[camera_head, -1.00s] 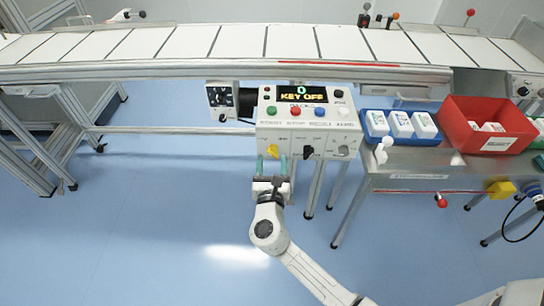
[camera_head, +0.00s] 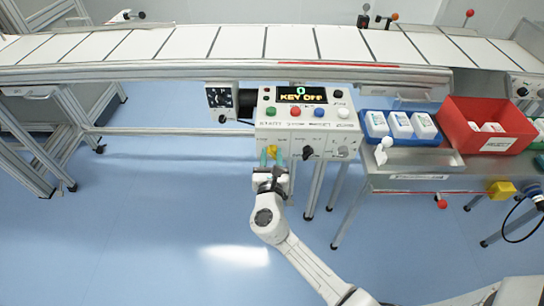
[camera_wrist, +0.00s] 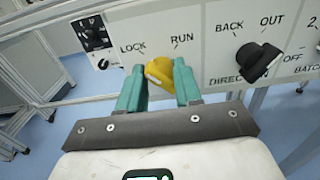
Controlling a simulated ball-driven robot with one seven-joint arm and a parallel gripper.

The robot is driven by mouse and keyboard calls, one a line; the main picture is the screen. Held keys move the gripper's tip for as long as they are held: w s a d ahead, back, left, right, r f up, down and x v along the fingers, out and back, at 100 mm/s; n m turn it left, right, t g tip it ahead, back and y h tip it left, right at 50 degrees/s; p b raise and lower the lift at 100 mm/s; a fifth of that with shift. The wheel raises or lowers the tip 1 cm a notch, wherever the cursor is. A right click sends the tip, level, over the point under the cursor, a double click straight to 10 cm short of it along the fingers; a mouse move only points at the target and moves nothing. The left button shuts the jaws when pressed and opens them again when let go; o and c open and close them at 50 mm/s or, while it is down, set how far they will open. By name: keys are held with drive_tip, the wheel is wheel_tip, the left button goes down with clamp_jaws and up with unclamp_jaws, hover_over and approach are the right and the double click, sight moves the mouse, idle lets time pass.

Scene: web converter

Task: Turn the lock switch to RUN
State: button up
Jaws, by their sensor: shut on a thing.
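The yellow lock switch (camera_head: 272,151) is on the lower left front of the white control box (camera_head: 307,130). In the wrist view the yellow knob (camera_wrist: 160,76) sits below the LOCK (camera_wrist: 133,48) and RUN (camera_wrist: 182,40) labels. Its raised part leans toward the LOCK side. My gripper (camera_head: 272,157) is shut on the knob, with one green finger on each side. In the wrist view my gripper (camera_wrist: 160,82) hides the panel below the knob. The display (camera_head: 301,95) on the box reads KEY OFF.
A black direction switch (camera_wrist: 258,61) is right of the yellow knob. Several coloured buttons line the box top. A small black dial box (camera_head: 222,102) is on the left. A conveyor (camera_head: 230,70) runs behind; a table with a red bin (camera_head: 487,123) stands right.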

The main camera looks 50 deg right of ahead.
drive_tip(key=shift+d+f, duration=0.1)
drive_tip(key=shift+c, duration=1.2)
drive_tip(key=shift+s, duration=0.1)
drive_tip(key=shift+f, duration=0.1)
drive_tip(key=m+b, duration=0.2)
drive_tip(key=b, duration=0.1)
drive_tip(key=shift+f+m, duration=0.25)
drive_tip(key=shift+m, duration=0.05)
drive_tip(key=m+b, duration=0.4)
drive_tip(key=shift+s+d+f, duration=0.1)
drive_tip(key=shift+s, duration=0.05)
drive_tip(key=m+b, duration=0.4)
drive_tip(key=m, duration=0.1)
drive_tip(key=shift+f, duration=0.15)
drive_tip(key=m+b, duration=0.4)
drive_tip(key=shift+c, duration=0.2)
drive_tip(key=shift+o, duration=0.3)
drive_tip(key=shift+m+b, duration=0.95)
drive_tip(key=shift+m, duration=0.15)
